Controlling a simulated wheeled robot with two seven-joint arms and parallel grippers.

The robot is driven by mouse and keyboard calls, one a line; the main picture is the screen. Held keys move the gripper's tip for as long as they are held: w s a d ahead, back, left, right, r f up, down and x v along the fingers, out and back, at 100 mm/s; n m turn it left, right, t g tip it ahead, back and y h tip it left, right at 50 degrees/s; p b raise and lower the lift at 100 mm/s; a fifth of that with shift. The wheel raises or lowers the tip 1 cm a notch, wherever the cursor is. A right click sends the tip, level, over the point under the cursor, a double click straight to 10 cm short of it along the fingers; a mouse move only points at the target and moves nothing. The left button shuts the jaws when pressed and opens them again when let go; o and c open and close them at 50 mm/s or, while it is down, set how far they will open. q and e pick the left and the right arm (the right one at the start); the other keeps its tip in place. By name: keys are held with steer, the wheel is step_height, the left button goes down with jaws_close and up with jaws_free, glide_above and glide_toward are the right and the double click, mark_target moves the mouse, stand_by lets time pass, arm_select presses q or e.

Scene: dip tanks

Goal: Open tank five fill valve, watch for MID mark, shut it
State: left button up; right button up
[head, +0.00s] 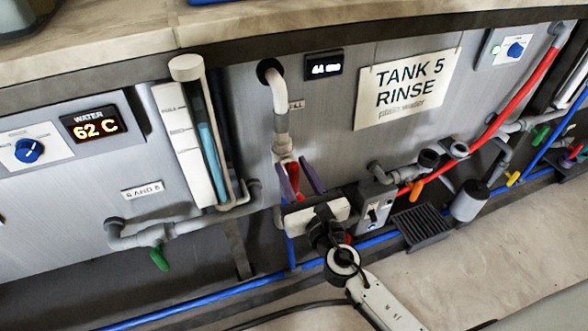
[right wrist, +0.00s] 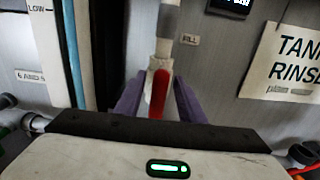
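The tank five fill valve has a red handle (head: 293,178) below a white spout pipe (head: 280,120). My right gripper (head: 298,176) has its purple fingers on either side of the handle, with a gap showing. The handle also shows between the fingers in the right wrist view (right wrist: 158,95). The sight gauge (head: 185,140) left of the pipe has a marked white scale and a tube with blue liquid (head: 208,145). The liquid top looks about level with the middle mark; the small labels blur. The sign (head: 408,88) reads TANK 5 RINSE. My left gripper is out of view.
A water display (head: 95,124) reads 62 C, beside a blue knob (head: 29,150). A green-handled valve (head: 158,258) sits lower left. A switch box (head: 375,208), orange-handled valve (head: 412,192) and red pipe (head: 515,95) lie to the right.

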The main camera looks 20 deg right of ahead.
jaws_close()
